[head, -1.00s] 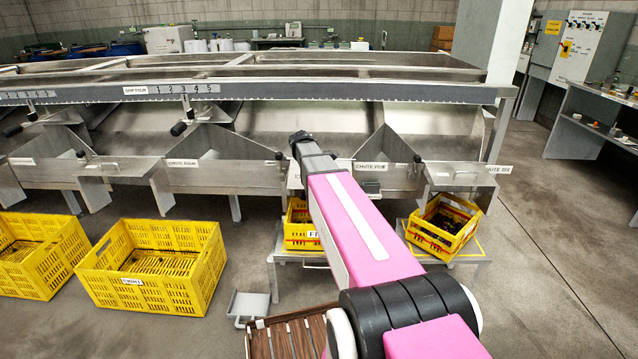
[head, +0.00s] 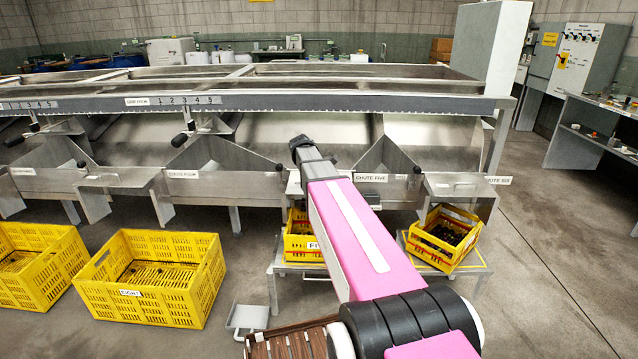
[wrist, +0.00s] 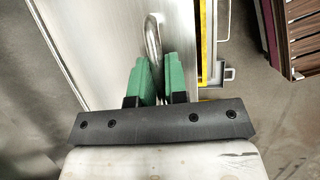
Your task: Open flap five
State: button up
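Chute five carries its label (head: 371,178) in the middle of the head view, above a yellow crate. My pink arm crosses in front of its flap and hides most of it; a small part of flap five (head: 372,199) with a bit of its handle shows right of the arm. In the wrist view, my gripper's green fingers (wrist: 157,75) stand close together on either side of a curved metal handle (wrist: 152,35) on a bare metal sheet (wrist: 105,40). The fingers appear closed on this handle. My gripper is hidden in the head view.
Yellow crates stand below chutes five (head: 300,245) and six (head: 442,258). A larger yellow crate (head: 150,300) stands at left. A small grey tray (head: 247,316) and a brown slatted crate (head: 285,342) are near my arm. The floor at right is clear.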

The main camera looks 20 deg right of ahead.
jog(key=shift+o, duration=0.3)
jog(key=v, duration=1)
jog(key=shift+a+r, duration=0.15)
jog(key=shift+r, duration=0.25)
jog(key=s+a+f+m+y, duration=0.2)
jog(key=s+f+m, duration=0.5)
jog(key=s+f, duration=0.5)
jog(key=s+a+f+m+y, duration=0.2)
jog(key=s+a+f+m, duration=0.2)
jog(key=s+f+m, duration=0.3)
jog(key=s+f, duration=0.5)
jog(key=f, duration=0.1)
jog(key=shift+s+y, duration=0.2)
jog(key=shift+y, duration=0.2)
